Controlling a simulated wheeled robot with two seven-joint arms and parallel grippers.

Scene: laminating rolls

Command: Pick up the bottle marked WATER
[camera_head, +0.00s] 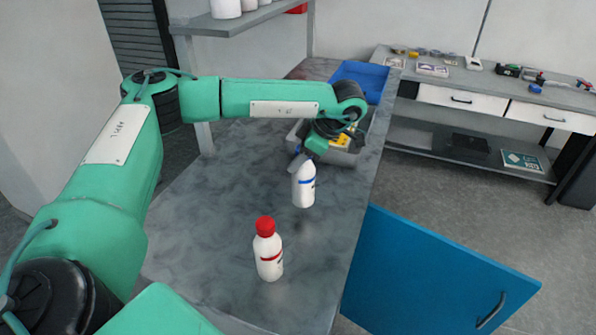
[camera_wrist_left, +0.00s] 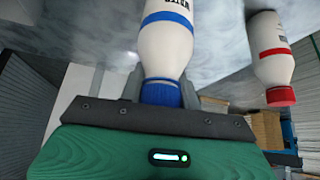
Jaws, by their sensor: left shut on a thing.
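A white bottle with a blue band (camera_head: 304,190) is upright over the grey counter. My left gripper (camera_head: 301,163) is shut on its blue cap from above. In the left wrist view the same bottle (camera_wrist_left: 165,48) shows its blue cap between the fingers (camera_wrist_left: 160,92) and a partly cut-off, upside-down label that seems to read WATER. I cannot tell for sure whether its base touches the counter. A second white bottle with a red cap and red band (camera_head: 268,250) stands nearer on the counter, apart from the gripper. It also shows in the left wrist view (camera_wrist_left: 270,50). My right gripper is out of view.
The grey counter (camera_head: 215,220) is clear left of the bottles. A grey bin (camera_head: 340,157) with items is behind the gripper, and a blue tray (camera_head: 362,77) lies farther back. A blue door panel (camera_head: 420,275) stands out at the counter's right edge.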

